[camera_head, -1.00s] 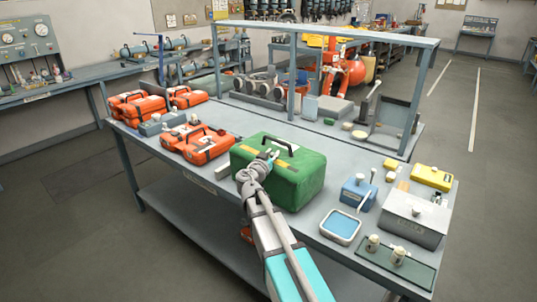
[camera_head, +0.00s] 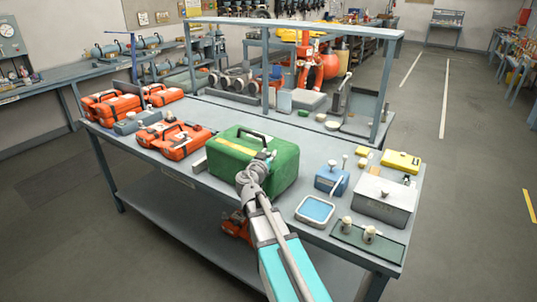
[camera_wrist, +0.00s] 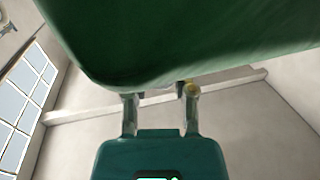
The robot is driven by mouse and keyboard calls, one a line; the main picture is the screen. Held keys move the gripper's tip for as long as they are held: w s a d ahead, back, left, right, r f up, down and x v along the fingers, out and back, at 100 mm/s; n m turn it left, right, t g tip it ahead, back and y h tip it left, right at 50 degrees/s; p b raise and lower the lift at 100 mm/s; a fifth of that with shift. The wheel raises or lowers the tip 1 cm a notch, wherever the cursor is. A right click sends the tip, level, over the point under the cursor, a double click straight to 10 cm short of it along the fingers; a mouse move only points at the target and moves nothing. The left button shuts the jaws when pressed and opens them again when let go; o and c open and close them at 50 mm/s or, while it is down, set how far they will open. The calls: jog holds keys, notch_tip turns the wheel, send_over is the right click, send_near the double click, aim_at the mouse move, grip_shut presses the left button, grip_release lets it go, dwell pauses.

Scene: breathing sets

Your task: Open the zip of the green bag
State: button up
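The green bag (camera_head: 285,172) is box-shaped with a dark handle on top and stands on the grey workbench. A yellow strip (camera_head: 236,147) shows on its upper side. My gripper (camera_head: 268,156) is at the bag's near upper edge, right of the strip. In the wrist view the bag's green underside or side (camera_wrist: 190,35) fills the top. The two fingers of my gripper (camera_wrist: 161,100) are apart there, just by the bag's edge. A small brass-coloured piece (camera_wrist: 191,88) is at the right fingertip; I cannot tell if it is the zip pull. No clear zip line shows.
Orange cases (camera_head: 175,140) stand left of the bag. A blue box (camera_head: 332,179), a blue-lined tray (camera_head: 315,209), a grey metal box (camera_head: 384,198) and a yellow case (camera_head: 401,162) stand to the right. A rack frame (camera_head: 268,70) rises behind.

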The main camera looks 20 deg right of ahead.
jog(key=o, duration=0.3)
jog(key=v, duration=1.2)
jog(key=shift+d, duration=0.1)
dwell(0.6)
